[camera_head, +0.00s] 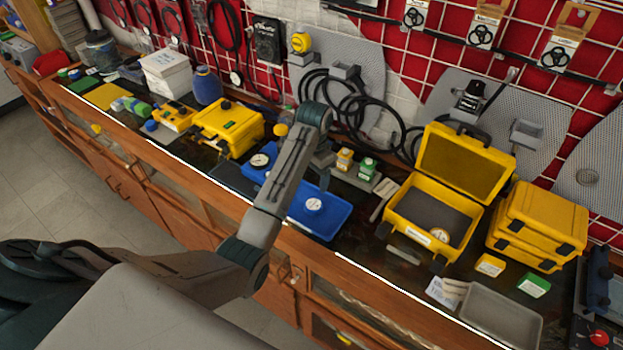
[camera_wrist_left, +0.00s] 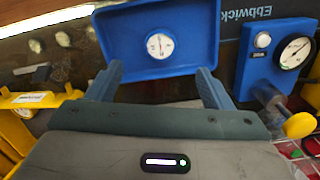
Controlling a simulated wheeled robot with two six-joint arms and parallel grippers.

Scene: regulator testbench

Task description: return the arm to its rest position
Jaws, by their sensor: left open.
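My left arm reaches from the lower left over the bench. My left gripper (camera_wrist_left: 160,88) is open and empty in the left wrist view, its two fingers apart. Beyond the fingertips is a blue tray (camera_wrist_left: 190,18) with a small white dial gauge (camera_wrist_left: 160,46) in it. In the head view the blue tray (camera_head: 336,221) and the gauge (camera_head: 313,204) lie at the bench's middle, and the arm hides part of the tray. The gripper is mostly hidden behind the forearm there. My right gripper is not in view.
A blue regulator block with a gauge (camera_wrist_left: 296,53) and yellow knob stands beside the tray. An open yellow case (camera_head: 428,214) and stacked yellow cases (camera_head: 538,225) are to the right. A closed yellow case (camera_head: 228,127) is to the left. Black hoses (camera_head: 350,98) hang behind.

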